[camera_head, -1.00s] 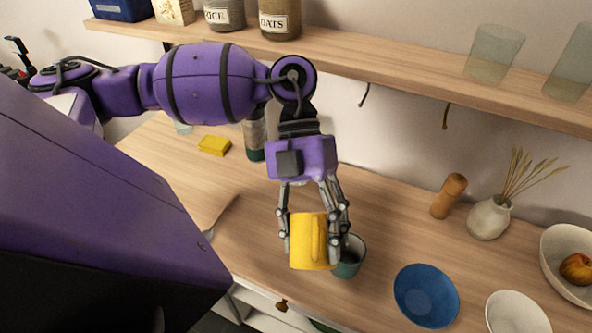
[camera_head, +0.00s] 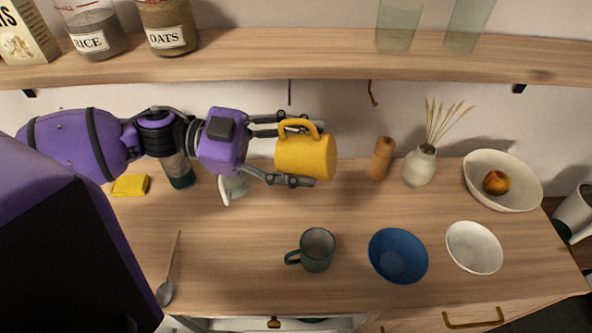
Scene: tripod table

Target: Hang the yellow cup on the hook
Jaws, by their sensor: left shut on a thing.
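The yellow cup (camera_head: 308,158) is held in the air above the wooden counter, lying on its side with its handle on the upper side. My left gripper (camera_head: 295,152) comes in from the left and is shut on the cup, with one finger above it and one below. Two hooks hang under the wooden shelf: a dark thin one (camera_head: 290,92), seen nearly edge-on above the gripper, and a brass-coloured one (camera_head: 373,93) up and to the right of the cup. Both hooks are bare and apart from the cup. My right gripper is not in view.
The shelf (camera_head: 300,55) holds jars and glasses. On the counter (camera_head: 225,265) stand a dark green mug (camera_head: 318,248), a blue bowl (camera_head: 398,256), a white bowl (camera_head: 474,247), a pepper mill (camera_head: 380,158), a vase (camera_head: 419,166) and a fruit bowl (camera_head: 520,197). A yellow sponge (camera_head: 130,186) lies at the left.

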